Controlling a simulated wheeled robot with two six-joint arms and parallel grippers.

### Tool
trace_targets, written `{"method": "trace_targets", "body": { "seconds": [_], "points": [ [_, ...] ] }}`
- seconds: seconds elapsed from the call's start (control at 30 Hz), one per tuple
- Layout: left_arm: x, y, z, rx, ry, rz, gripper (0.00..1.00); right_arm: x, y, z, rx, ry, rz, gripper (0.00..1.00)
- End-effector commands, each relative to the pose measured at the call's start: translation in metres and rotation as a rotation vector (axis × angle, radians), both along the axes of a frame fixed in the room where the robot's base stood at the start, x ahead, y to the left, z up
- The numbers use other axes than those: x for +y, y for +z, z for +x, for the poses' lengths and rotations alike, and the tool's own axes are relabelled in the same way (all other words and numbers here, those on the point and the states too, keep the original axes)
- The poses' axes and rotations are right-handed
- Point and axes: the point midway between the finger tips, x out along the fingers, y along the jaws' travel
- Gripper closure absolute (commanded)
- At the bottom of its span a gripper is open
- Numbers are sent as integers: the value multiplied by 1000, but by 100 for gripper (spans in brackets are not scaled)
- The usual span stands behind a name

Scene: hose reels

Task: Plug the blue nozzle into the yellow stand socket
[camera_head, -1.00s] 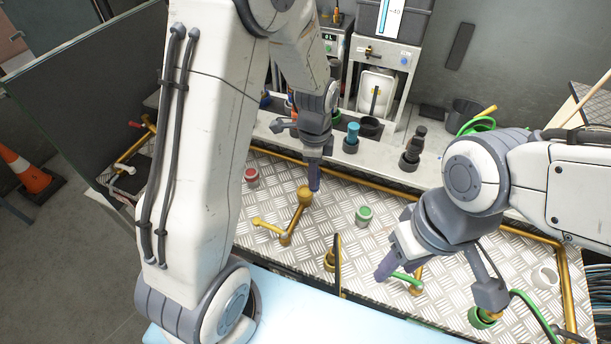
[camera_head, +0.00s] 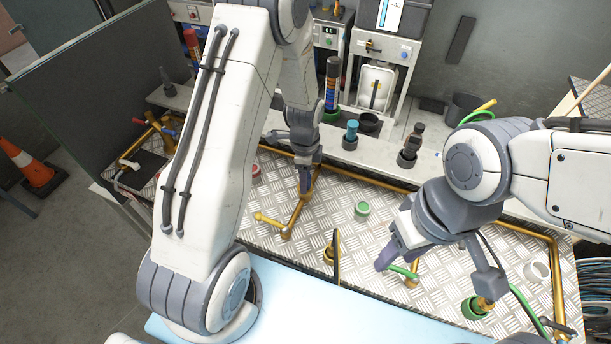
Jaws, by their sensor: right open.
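A blue-topped nozzle (camera_head: 351,132) stands upright in a dark holder on the pale ledge behind the metal deck. Yellow-brass fittings stand on the deck: a branched one (camera_head: 286,230) below my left gripper and a short one (camera_head: 332,252) by a thin dark upright part. I cannot tell which carries the yellow stand socket. My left gripper (camera_head: 290,160) points down over the deck, its jaws apart, left of and in front of the blue nozzle. My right gripper (camera_head: 436,275) is open at the right, around a brass fitting with a green hose (camera_head: 404,272).
A black nozzle (camera_head: 411,145) and a tall dark cylinder (camera_head: 333,85) stand on the ledge. A brass pipe rail borders the deck. My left arm hides much of the left side.

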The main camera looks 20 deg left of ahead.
Motion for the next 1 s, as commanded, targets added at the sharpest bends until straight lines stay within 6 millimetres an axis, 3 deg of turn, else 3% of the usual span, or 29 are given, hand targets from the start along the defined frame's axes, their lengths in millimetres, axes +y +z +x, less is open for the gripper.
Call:
{"method": "trace_targets", "body": {
  "seconds": [0.27, 0.43, 0.8, 1.0],
  "points": [
    [0, 1, 0, 0, 0, 0, 37, 0, 0, 0, 0, 0, 0, 50],
    [0, 14, 2, -5, 0, 0, 37, 0, -6, 0, 0, -1, 0, 50],
    [0, 87, 2, -8, 0, 0, 37, 0, -27, 0, 0, -4, 0, 50],
    [0, 113, 1, -2, 0, 0, 37, 0, -31, 0, 0, -5, 0, 50]
  ]
}}
